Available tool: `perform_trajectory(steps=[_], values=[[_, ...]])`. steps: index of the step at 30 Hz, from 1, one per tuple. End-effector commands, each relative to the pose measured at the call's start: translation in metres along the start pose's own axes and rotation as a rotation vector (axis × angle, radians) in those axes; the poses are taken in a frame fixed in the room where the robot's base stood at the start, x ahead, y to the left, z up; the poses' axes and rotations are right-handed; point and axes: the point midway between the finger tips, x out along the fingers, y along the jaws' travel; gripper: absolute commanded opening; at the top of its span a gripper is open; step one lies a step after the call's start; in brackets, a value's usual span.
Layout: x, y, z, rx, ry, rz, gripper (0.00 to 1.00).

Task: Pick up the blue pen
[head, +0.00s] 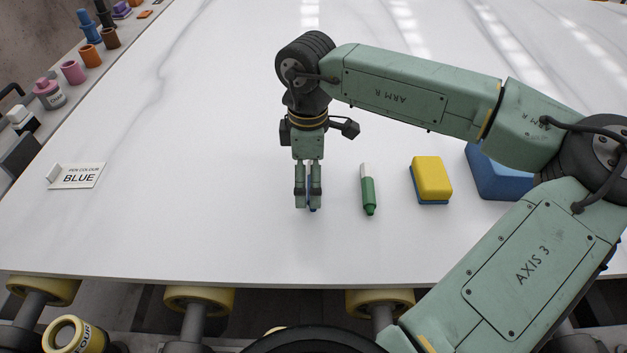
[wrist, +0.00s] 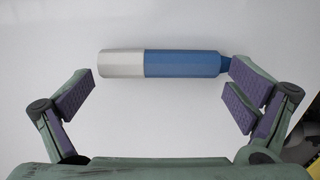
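The blue pen (wrist: 183,63) lies flat across the wrist view, with a pale grey-white end at the left and a blue body at the right. My gripper (wrist: 162,82) is open, with one finger off the white end and the other close to the blue end. I cannot tell whether that finger touches it. In the head view my gripper (head: 308,206) points straight down low over the slab, and only a sliver of the blue pen (head: 311,199) shows between the fingers; the rest is hidden behind them.
A green pen (head: 368,192) with a white end lies to the right. Beyond it are a yellow and blue block (head: 431,179) and a larger blue block (head: 497,178). The white slab (head: 200,215) is clear left of my gripper.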

Motion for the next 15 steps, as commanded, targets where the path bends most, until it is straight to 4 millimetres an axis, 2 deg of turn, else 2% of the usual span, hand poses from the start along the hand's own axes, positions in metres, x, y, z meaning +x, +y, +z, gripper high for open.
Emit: perform_trajectory(steps=[2,12,15], values=[[-0.0002,0.0001,0.0001,0.0,0.0,0.0,0.93],[0.0002,0.0003,0.0004,0.001,-0.001,0.001,0.7],[0.0005,0.0004,0.0005,0.001,-0.001,0.0,0.69]])
